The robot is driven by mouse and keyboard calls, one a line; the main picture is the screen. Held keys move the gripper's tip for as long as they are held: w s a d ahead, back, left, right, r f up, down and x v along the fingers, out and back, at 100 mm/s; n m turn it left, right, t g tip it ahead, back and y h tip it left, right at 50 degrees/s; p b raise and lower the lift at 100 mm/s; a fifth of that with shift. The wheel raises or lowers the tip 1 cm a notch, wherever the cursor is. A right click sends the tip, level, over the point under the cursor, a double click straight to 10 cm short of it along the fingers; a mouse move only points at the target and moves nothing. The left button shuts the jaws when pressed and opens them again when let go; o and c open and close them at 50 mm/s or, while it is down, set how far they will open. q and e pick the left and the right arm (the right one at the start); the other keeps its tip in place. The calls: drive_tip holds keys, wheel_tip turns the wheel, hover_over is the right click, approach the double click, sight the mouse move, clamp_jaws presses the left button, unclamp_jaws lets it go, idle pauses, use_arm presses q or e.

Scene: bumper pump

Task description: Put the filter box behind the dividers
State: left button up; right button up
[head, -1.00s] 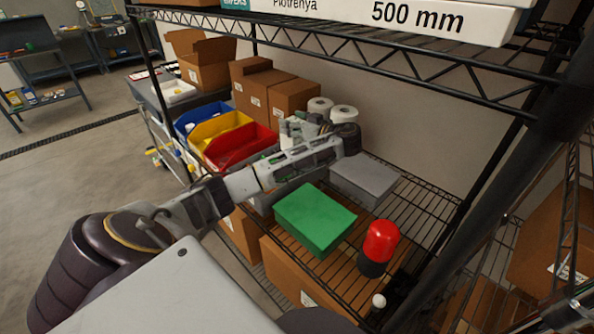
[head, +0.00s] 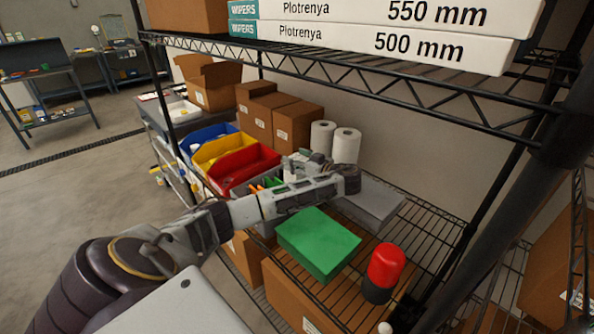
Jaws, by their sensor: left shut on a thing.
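My left gripper (head: 312,166) reaches over the wire shelf and is shut on a small pale object (head: 291,168), which may be the filter box. Only part of it shows, past the fingers. Orange and green upright pieces, likely the dividers (head: 265,184), stand in a grey bin just left of and in front of the gripper. My forearm hides part of that bin. The held object is above the shelf, beyond the dividers in the picture; whether it touches anything cannot be told. My right gripper is not in view.
Blue, yellow and red bins (head: 245,166) stand to the left. Brown cartons (head: 296,125) and two white rolls (head: 345,145) are behind. A green box (head: 320,243), a grey case (head: 372,203) and a red-topped cylinder (head: 384,272) stand nearer. An upper shelf (head: 400,84) overhangs.

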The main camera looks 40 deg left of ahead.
sight(289, 178)
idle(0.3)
use_arm(q)
drive_tip(key=shift+f, duration=1.9)
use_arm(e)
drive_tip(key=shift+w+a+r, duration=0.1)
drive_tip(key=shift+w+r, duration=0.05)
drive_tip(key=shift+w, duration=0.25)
use_arm(q)
drive_tip(key=shift+f, duration=0.1)
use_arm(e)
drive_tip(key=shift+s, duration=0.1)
use_arm(q)
drive_tip(key=o, duration=1.8)
